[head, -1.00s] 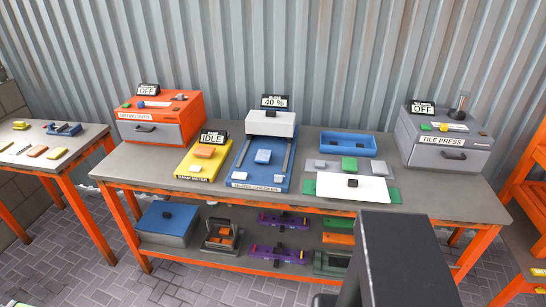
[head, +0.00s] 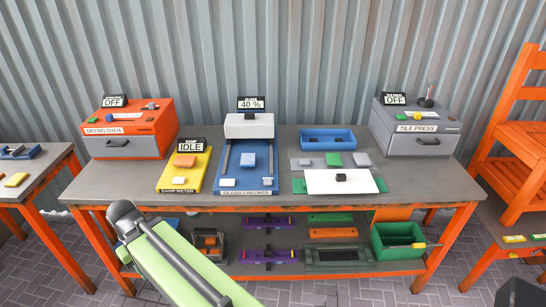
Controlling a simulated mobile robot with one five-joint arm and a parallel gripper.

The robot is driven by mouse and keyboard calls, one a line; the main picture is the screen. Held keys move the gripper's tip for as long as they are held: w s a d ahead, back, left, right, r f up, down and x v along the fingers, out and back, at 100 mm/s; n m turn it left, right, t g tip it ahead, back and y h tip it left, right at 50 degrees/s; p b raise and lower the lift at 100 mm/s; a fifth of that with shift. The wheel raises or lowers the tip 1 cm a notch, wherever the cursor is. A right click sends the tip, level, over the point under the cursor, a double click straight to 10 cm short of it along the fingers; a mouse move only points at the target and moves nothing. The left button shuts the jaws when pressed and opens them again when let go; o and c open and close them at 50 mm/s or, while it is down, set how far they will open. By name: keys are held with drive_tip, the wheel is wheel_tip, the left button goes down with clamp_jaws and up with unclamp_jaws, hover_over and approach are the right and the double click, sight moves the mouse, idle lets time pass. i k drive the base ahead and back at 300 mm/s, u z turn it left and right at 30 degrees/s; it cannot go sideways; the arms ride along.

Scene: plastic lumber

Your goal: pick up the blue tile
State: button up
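A small pale blue-grey tile (head: 248,159) lies on the blue bed of the gloss checker (head: 235,175), in the middle of the workbench. It is the only loose tile there that looks bluish, and its exact colour is hard to tell. A grey tile (head: 304,162), a green tile (head: 333,160) and another greyish tile (head: 362,160) lie on a strip to its right. My gripper is not seen. One of my arm links shows at the lower left, in front of the bench and apart from the tiles.
A drying oven (head: 128,128) and damp meter (head: 184,170) stand left; a tile press (head: 415,128) stands right. An empty blue tray (head: 327,139) is at the back. A white board (head: 320,187) lies near the front edge.

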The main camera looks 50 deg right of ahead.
sight(247, 159)
drive_tip(key=u, duration=0.1)
drive_tip(key=i, duration=1)
